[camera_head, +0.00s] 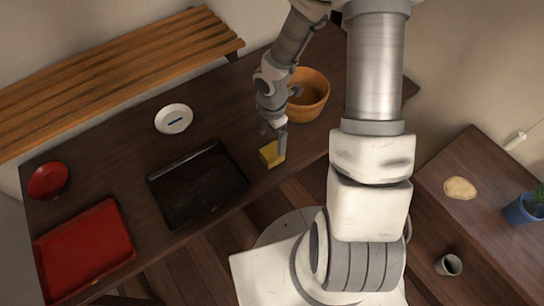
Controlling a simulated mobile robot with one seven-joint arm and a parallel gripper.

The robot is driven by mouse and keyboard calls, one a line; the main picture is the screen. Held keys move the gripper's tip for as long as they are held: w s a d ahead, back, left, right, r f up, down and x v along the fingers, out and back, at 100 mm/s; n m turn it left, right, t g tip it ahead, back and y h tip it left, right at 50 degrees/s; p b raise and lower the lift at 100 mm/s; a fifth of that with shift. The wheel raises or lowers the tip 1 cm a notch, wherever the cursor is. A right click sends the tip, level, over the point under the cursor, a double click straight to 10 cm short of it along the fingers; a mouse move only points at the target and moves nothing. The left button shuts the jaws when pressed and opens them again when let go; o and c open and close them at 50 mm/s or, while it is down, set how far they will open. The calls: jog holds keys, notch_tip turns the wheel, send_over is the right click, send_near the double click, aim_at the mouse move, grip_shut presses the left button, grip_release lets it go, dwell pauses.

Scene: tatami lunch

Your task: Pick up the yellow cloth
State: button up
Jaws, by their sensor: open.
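The yellow cloth (269,157) is a small, folded-looking yellow block on the dark wooden table, between the black tray and the orange-brown bowl. My gripper (274,137) is open and points down right at the cloth, over its upper right part. Its fingertips overlap the cloth in the picture; I cannot tell whether they touch it. Part of the cloth is hidden behind the fingers.
A black tray (162,190) lies left of the cloth. A wooden bowl (316,105) stands behind my gripper to the right. A white dish (160,121), a red bowl (48,180) and a red tray (84,250) are farther left. A slatted bench (110,75) stands behind the table.

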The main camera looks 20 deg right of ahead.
aim_at(272, 151)
notch_tip(272, 151, down, 8)
jog(key=shift+s+r+b, duration=0.1)
jog(key=shift+r+b, duration=0.1)
jog(key=shift+b, duration=0.6)
jog(key=c, duration=1.4)
